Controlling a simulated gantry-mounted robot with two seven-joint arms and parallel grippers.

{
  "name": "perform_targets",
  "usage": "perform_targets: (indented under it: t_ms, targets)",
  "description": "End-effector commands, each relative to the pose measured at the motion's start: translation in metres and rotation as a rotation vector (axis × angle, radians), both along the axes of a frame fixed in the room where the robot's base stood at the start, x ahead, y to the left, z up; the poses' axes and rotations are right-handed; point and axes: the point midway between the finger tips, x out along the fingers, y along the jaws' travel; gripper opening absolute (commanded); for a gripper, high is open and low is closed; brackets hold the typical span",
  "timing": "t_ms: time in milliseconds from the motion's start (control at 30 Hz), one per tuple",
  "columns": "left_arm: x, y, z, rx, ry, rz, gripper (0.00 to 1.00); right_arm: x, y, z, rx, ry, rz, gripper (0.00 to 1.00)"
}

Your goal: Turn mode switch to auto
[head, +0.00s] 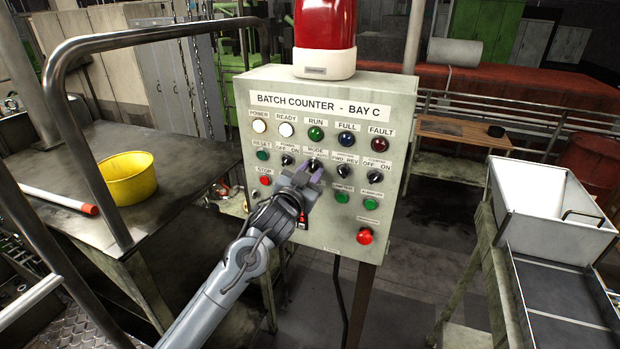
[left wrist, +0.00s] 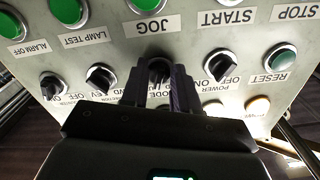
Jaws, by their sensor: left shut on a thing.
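The mode switch (head: 314,164) is a black rotary knob under the "MODE" label, in the middle of the switch row on the pale batch counter panel (head: 262,225). My left gripper (head: 309,177) reaches up to it from below left. In the left wrist view, where the labels appear upside down, the mode switch (left wrist: 158,70) sits between the two dark fingers of my left gripper (left wrist: 160,85), which are shut on it. The fingers cover part of the knob and its position label, so I cannot tell which setting it points to. My right gripper is not in view.
Other black knobs flank the mode switch closely, such as the power knob (head: 287,160) and the one at right (head: 343,171). A red button (head: 364,236) is low on the panel. A yellow bowl (head: 130,178) on a table and a metal rail (head: 85,140) stand left.

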Motion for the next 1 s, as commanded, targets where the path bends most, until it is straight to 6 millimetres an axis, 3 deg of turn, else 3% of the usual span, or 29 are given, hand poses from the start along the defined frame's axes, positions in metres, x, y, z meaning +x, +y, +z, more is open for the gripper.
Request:
perform_targets:
  t_ms: [400,967,1000]
  targets:
    - [0.0006,0.0016,0.0000,0.182,-0.070,0.001,0.00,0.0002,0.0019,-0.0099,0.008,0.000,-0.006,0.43]
    - [0.0006,0.0017,0.0006,0.209,-0.079,0.000,0.00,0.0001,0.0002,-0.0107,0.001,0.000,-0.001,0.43]
    - [0.0006,0.0017,0.0006,0.209,-0.079,0.000,0.35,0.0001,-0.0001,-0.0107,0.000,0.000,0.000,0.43]
